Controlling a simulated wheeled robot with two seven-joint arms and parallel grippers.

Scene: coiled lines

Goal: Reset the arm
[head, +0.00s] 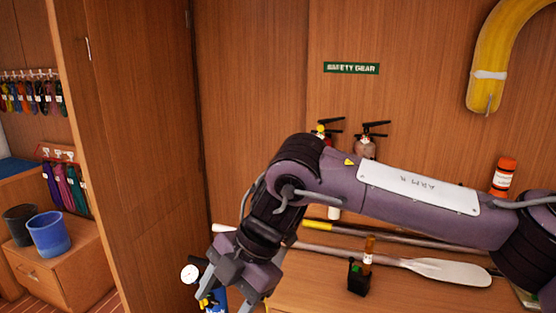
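My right arm comes in from the right edge, purple and black with a white label plate, and bends down at the wrist. My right gripper (225,298) points down at the lower middle, its two grey fingers spread apart. A blue cylinder (219,301) with yellow on it shows just behind or between the fingers. A round white gauge (190,274) shows just left of them. I see no clear grip on the cylinder; its lower part is cut off by the frame. My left gripper is out of view.
Oars (447,271) and a black holder with an orange-brown item (358,278) lie on the wooden counter (310,288). Fire extinguishers (365,148), an orange canister (503,177) and a yellow ring (488,60) are behind. A wooden partition (140,150) and blue bucket (51,234) stand left.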

